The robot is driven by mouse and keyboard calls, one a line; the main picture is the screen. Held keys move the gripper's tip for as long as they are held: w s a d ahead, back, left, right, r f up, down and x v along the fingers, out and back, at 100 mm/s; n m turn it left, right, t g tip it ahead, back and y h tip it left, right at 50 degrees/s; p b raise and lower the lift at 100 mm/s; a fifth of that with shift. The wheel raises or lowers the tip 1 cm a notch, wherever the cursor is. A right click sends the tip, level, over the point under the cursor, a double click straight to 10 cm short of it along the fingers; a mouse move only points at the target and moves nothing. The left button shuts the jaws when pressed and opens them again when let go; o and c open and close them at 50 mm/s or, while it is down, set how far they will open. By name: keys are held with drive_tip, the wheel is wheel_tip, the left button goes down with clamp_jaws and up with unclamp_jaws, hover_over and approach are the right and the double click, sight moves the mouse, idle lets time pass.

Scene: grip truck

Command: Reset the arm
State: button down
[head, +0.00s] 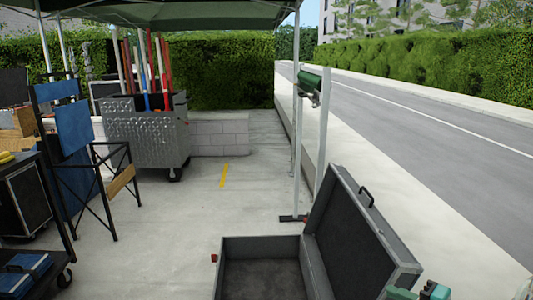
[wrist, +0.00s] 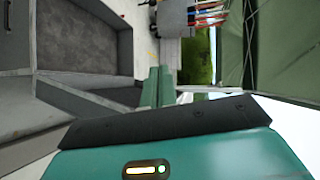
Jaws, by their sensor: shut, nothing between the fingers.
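My gripper (wrist: 159,88) shows in the wrist view as two teal fingers side by side, shut and empty. The teal wrist housing with a lit indicator fills the bottom of that view. In the head view only a small teal part of my arm shows at the bottom right corner; the fingers cannot be made out there. The fingers point out over the paved area, and nothing touches them.
An open grey case (head: 262,240) lies at the bottom centre, its lid (head: 352,240) raised on the right. A metal cart (head: 145,135) with poles stands back left. A folding chair (head: 75,130) and dark crates are at left. A pole stand (head: 297,150) borders the road.

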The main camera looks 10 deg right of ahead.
drive_tip(key=s+a+r+n+g, duration=0.1)
drive_tip(key=s+a+n+g, duration=0.25)
drive_tip(key=a, duration=0.45)
drive_tip(key=s+a+r+n+g, duration=0.1)
drive_tip(key=s+a+n+g, duration=0.3)
drive_tip(key=a, duration=0.5)
drive_tip(key=s+a+r+n+h, duration=0.2)
drive_tip(key=s+r+n+h, duration=0.1)
drive_tip(key=h, duration=0.5)
drive_tip(key=shift+s+a+r, duration=0.25)
drive_tip(key=shift+s+r, duration=0.65)
drive_tip(key=shift+r, duration=0.05)
